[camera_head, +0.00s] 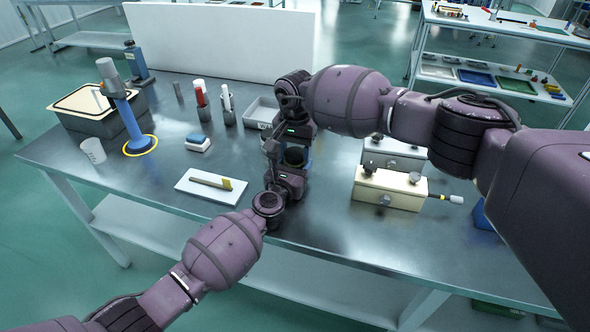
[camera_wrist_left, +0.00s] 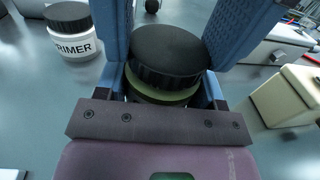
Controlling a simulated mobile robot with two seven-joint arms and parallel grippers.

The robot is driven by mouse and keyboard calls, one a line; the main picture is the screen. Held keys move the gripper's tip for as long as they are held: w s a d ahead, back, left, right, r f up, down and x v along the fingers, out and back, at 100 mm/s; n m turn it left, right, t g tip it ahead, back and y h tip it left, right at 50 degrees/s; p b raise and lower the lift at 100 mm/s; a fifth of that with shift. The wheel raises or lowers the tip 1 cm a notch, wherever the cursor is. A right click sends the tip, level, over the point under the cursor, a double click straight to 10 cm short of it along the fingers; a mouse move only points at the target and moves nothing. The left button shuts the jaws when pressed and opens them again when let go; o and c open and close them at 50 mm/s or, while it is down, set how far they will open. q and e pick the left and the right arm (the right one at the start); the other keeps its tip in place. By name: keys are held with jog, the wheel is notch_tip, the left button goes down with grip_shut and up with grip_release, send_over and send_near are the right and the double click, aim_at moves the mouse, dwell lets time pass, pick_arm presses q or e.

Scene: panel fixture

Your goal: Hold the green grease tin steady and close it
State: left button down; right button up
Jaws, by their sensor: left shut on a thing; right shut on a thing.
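The green grease tin (camera_wrist_left: 165,97) stands upright in the left wrist view, with only a green band showing under its black ribbed lid (camera_wrist_left: 168,48). The lid sits on top of the tin and looks about level; I cannot tell whether it is fully seated. My left gripper (camera_head: 290,175) is shut around the tin's body from the front of the bench. My right gripper (camera_head: 296,142) comes down from above and is shut on the lid. Blue fingers flank the lid on both sides. In the head view the grippers hide most of the tin.
A white jar marked PRIMER (camera_wrist_left: 75,42) stands left of the tin. A cream box with knobs (camera_head: 388,188) and a grey box (camera_head: 395,155) stand to the right. A white board (camera_head: 210,186) lies to the left. A grey tray (camera_head: 262,113) is behind.

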jog(key=m, duration=0.7)
jog(key=o, duration=1)
jog(key=shift+r, duration=2.25)
jog(key=shift+c, duration=0.2)
